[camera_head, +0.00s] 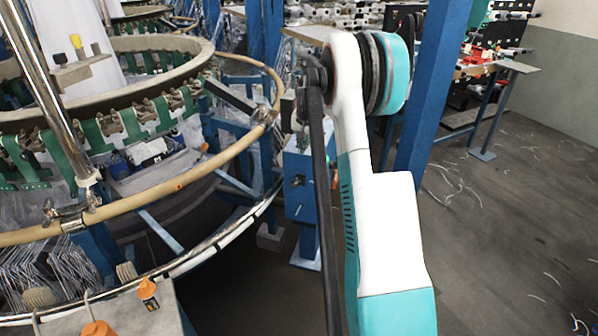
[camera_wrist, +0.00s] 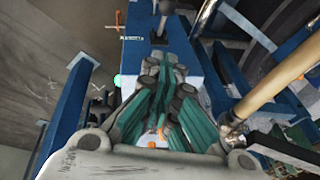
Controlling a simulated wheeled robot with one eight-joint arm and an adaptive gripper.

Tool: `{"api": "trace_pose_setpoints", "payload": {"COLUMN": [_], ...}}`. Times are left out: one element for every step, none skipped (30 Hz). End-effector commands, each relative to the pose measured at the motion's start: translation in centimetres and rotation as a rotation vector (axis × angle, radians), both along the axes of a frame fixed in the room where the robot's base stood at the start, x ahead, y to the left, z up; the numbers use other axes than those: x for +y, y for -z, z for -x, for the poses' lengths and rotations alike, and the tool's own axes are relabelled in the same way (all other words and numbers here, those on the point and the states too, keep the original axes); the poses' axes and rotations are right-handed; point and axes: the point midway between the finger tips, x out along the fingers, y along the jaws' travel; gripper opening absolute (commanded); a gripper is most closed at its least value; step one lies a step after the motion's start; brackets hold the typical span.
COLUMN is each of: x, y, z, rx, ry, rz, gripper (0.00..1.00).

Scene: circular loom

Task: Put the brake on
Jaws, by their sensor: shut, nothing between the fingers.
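A blue control box (camera_wrist: 185,62) stands in front of my gripper in the wrist view. A lever with a rounded grey end (camera_wrist: 165,8) rises from its top, just beyond my fingertips; I cannot tell for certain that it is the brake. My gripper (camera_wrist: 164,62) has its teal fingers shut and empty. The fingertips overlap the box in the picture, and contact with the lever is not clear. In the head view a blue box (camera_head: 299,190) stands beside the loom, partly hidden by my arm.
The loom's round wooden rail (camera_head: 150,200) fills the left of the head view; it also passes close at the right of the wrist view (camera_wrist: 275,85). A blue post (camera_head: 432,95) stands right of my arm. The floor (camera_head: 510,215) at the right is mostly open, with scattered strands.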

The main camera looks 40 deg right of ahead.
Motion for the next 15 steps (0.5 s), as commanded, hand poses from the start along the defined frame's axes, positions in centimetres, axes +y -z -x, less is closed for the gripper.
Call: {"api": "trace_pose_setpoints", "payload": {"x": [-0.2, -0.2, -0.2, -0.2, -0.2, -0.2, -0.2, -0.2, -0.2, -0.2, -0.2, -0.2, -0.2, -0.2, -0.3], "y": [0.1, 0.1, 0.2, 0.2, 0.2, 0.2, 0.1, 0.1, 0.1, 0.2, 0.2, 0.4, 0.5, 0.8, 1.2], "z": [0.0, 0.0, 0.0, 0.0, 0.0, 0.0, 0.0, 0.0, 0.0, 0.0, 0.0, -0.1, -0.1, -0.2, -0.3], "rx": [0.000, 0.001, 0.001, 0.001, 0.001, 0.000, 0.000, 0.000, 0.000, 0.000, 0.001, 0.001, 0.001, 0.001, 0.001], "ry": [0.003, 0.004, 0.004, 0.004, 0.003, 0.003, 0.003, 0.003, 0.003, 0.003, 0.002, 0.002, 0.002, 0.002, 0.002], "rz": [0.000, -0.002, -0.002, -0.002, -0.001, 0.000, 0.000, 0.000, 0.000, 0.000, 0.000, 0.000, 0.000, 0.000, 0.000], "gripper": [0.00, 0.00, 0.00, 0.00, 0.00, 0.00, 0.00, 0.00, 0.00, 0.00, 0.00, 0.00, 0.00, 0.00, 0.00]}}
